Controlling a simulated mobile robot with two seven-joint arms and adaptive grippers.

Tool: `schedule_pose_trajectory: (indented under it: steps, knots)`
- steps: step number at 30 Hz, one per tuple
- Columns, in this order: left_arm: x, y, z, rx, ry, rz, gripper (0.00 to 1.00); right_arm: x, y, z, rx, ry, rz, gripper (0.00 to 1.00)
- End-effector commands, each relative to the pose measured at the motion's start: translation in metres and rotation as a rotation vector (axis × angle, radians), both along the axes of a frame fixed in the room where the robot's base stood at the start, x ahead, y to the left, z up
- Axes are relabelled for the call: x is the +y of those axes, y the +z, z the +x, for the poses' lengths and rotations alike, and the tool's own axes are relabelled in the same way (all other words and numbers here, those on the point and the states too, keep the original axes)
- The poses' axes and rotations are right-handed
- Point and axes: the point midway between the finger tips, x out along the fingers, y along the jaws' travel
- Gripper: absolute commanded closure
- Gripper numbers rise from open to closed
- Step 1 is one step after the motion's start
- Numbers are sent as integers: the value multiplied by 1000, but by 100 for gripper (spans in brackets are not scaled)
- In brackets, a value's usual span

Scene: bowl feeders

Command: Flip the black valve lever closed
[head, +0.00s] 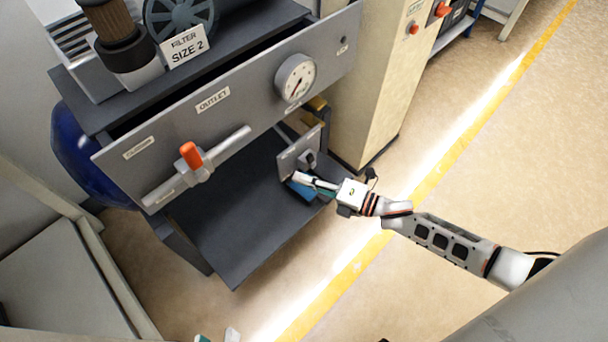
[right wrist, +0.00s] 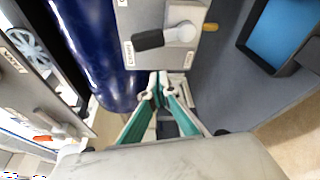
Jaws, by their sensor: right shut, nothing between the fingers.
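In the head view the plate (head: 290,152) stands at the lower shelf's right side, with the lever small and dark. My right gripper (head: 300,178) is shut and empty beside the plate; its teal fingers (right wrist: 155,93) meet just below the plate's edge in the wrist view, apart from the lever in the picture. My left gripper (head: 217,337) shows only fingertips, spaced apart, at the bottom edge.
Above is a grey panel with an orange-handled valve (head: 191,155), a pressure gauge (head: 295,78) and an OUTLET label. A blue tank (head: 85,150) is at left. A blue bin (right wrist: 280,35) sits on the dark shelf (head: 235,235). Open floor lies right.

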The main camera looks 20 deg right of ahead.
Motion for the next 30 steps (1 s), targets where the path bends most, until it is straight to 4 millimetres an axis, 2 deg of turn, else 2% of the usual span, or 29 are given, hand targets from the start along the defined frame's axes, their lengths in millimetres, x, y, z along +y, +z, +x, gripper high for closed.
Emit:
schedule_pose_trajectory:
  steps: [1, 3, 7, 15, 20, 30]
  knots:
    - [-2, 1, 0, 1, 4, -13, 68, -2, -3, -4, 4, -2, -1, 100]
    - [-2, 8, 2, -18, -4, 3, 68, -14, 3, -16, 0, -2, -1, 100]
    - [4, 11, 5, -34, -21, 55, 68, -32, 7, -38, -2, -2, -1, 100]
    - [15, 7, 6, -44, -49, 137, 68, -56, 9, -70, -2, -2, 0, 100]
    - [16, 6, 6, -43, -55, 153, 68, -61, 9, -77, -1, -1, 1, 100]
    - [16, 6, 6, -42, -52, 150, 68, -62, 8, -78, 0, -1, 0, 100]
